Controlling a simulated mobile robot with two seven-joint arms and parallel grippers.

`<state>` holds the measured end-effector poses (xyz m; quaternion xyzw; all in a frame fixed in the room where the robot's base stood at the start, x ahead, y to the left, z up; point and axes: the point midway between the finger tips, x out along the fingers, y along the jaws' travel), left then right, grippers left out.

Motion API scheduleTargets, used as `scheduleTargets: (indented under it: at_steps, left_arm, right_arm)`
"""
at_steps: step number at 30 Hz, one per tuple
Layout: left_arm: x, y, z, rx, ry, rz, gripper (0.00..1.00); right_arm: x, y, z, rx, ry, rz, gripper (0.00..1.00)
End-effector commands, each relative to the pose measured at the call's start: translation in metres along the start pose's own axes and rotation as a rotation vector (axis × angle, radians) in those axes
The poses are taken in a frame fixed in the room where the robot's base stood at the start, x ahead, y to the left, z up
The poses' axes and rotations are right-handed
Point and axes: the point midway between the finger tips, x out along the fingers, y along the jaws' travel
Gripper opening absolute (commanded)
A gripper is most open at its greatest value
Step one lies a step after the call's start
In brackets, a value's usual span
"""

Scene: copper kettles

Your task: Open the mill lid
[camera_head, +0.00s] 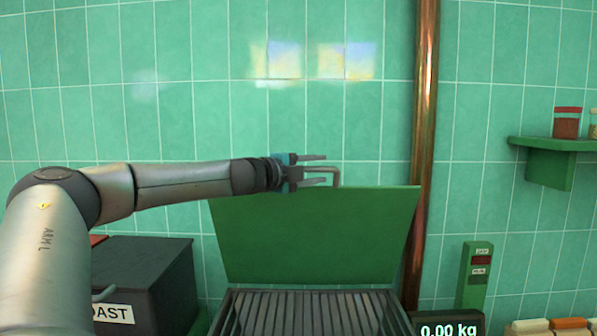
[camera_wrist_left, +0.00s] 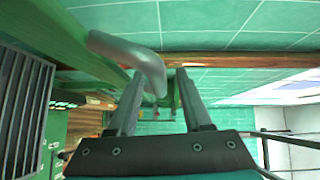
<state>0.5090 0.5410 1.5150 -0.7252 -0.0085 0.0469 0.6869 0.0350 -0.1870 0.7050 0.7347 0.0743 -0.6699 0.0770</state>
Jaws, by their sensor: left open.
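The mill lid (camera_head: 315,238) is a green panel standing up, leaning back a little, behind a dark grate (camera_head: 312,310). A bent grey handle (camera_head: 337,175) is at its top edge. My left gripper (camera_head: 328,170) is open at that handle, its fingers pointing right in the head view. In the left wrist view the handle (camera_wrist_left: 128,50) looms close by the tips of the open gripper (camera_wrist_left: 160,75), overlapping one finger. I cannot tell whether they touch. My right gripper is in neither view.
A dark box with a partly hidden label (camera_head: 113,313) stands at left under my left arm. A copper pipe (camera_head: 424,120) runs up the wall right of the lid. A green shelf (camera_head: 550,160) holds jars. A scale display (camera_head: 450,329) reads 0.00 kg.

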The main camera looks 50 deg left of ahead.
Motion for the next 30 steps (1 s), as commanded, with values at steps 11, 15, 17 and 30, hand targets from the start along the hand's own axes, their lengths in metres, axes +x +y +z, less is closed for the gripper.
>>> scheduleTargets:
  at_steps: [11,15,17,30]
  left_arm:
    - [-0.018,-0.001,-0.001,0.002,0.002,-0.004,0.50]
    - [-0.029,-0.001,0.000,0.002,0.000,-0.006,0.50]
    - [-0.035,0.000,-0.001,0.004,0.002,-0.005,0.50]
    - [-0.101,0.001,0.001,0.003,-0.003,-0.005,0.50]
  right_arm:
    - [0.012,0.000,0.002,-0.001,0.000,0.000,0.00]
    - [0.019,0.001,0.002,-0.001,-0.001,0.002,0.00]
    - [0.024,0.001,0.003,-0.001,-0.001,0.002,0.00]
    - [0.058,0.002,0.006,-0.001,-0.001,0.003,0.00]
